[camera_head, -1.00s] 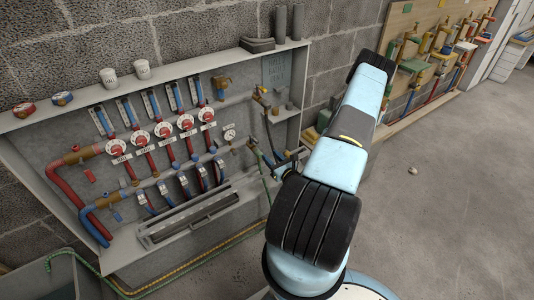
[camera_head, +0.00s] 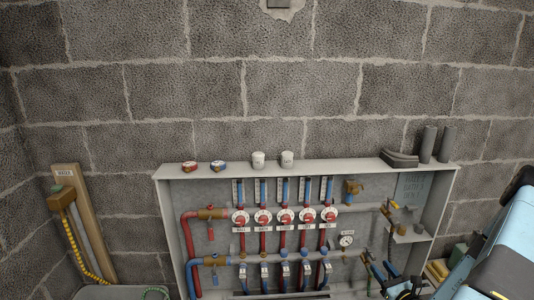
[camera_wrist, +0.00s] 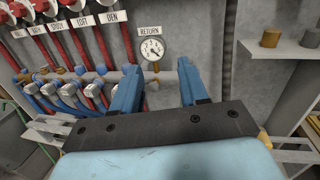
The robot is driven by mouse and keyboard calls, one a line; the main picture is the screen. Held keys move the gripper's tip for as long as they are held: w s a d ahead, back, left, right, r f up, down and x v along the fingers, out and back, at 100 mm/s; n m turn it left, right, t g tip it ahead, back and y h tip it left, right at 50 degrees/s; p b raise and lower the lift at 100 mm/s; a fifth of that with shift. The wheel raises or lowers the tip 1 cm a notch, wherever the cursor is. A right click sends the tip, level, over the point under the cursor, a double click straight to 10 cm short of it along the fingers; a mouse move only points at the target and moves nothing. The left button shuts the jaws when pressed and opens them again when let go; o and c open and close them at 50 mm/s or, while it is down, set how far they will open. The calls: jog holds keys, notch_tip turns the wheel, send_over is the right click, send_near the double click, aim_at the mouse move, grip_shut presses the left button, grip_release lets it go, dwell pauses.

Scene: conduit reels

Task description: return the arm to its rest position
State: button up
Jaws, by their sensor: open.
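My gripper (camera_wrist: 158,78) shows in the wrist view with its two blue fingers apart and nothing between them. It is in front of the manifold cabinet, below a round gauge (camera_wrist: 152,49) labelled RETURN. I cannot tell whether the fingers touch the pipe behind them. My arm (camera_head: 497,250) reaches in from the lower right edge of the head view, bent beside the cabinet's right end.
The manifold cabinet (camera_head: 171,230) holds red and blue pipes with several valves. A wooden post (camera_head: 69,200) with a yellow hose stands at left. A grey block wall (camera_head: 300,90) is behind.

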jog(key=s+a+r+n+g+y, duration=0.2)
jog(key=a+r+n+g+y, duration=0.3)
jog(key=a+r+n+g, duration=0.45)
jog(key=s+a+r+n+g+y, duration=0.3)
jog(key=a+r+n+g+y, duration=0.25)
jog(key=a+r+n, duration=0.7)
jog(key=s+d+r+n+t+h, duration=0.1)
jog(key=s+r+n+h, duration=0.4)
jog(key=r, duration=0.6)
jog(key=s+d+r+n+t+h, duration=0.1)
jog(key=s+d+r+n+h, duration=0.1)
jog(key=s+r+n+h, duration=0.3)
jog(key=s+r+h, duration=0.4)
jog(key=s+r, duration=0.2)
jog(key=s, duration=0.1)
jog(key=shift+s+d+n+h, duration=0.2)
jog(key=shift+d+n+h, duration=0.1)
jog(key=shift+d+h, duration=0.05)
